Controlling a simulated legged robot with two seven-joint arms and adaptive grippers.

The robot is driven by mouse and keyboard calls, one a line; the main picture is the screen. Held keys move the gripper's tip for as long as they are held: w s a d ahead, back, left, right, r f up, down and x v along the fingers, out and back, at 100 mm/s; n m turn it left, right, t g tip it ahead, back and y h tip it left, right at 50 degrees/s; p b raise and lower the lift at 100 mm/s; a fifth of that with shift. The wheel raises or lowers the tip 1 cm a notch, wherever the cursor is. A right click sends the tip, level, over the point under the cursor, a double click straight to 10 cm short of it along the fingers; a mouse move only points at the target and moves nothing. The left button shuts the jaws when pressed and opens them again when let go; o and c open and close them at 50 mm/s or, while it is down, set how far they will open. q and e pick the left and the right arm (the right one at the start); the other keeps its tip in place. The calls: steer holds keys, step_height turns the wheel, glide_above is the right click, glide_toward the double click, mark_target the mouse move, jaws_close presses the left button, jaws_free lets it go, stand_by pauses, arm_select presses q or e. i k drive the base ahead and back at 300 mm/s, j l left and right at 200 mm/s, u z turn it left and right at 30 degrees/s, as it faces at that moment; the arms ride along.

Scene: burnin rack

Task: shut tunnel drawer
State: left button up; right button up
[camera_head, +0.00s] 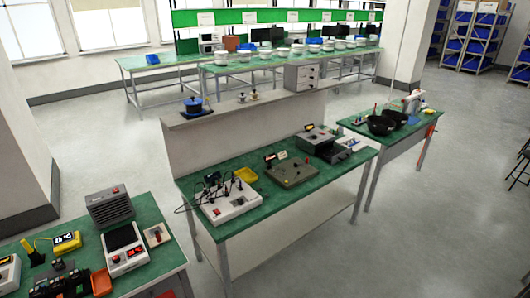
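A dark grey box-shaped unit (313,138) sits toward the right end of the middle green-topped bench. It looks like the tunnel. A dark tray-like part (334,154) sticks out from its front right side, and this looks like its drawer standing open. The view is small, so I cannot tell how far it is out or what lies in it. Neither of my grippers shows in this view.
The middle bench (245,224) also holds a white cabled box (229,203) and a grey plate fixture (291,171). Another bench (152,272) is at front left. A right bench (398,145) carries black bowls (381,125). Grey floor (440,215) is open at right.

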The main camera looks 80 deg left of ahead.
mark_target(333, 155)
steer(key=u, duration=1.95)
steer(key=i+u, duration=0.15)
steer(key=i, duration=0.2)
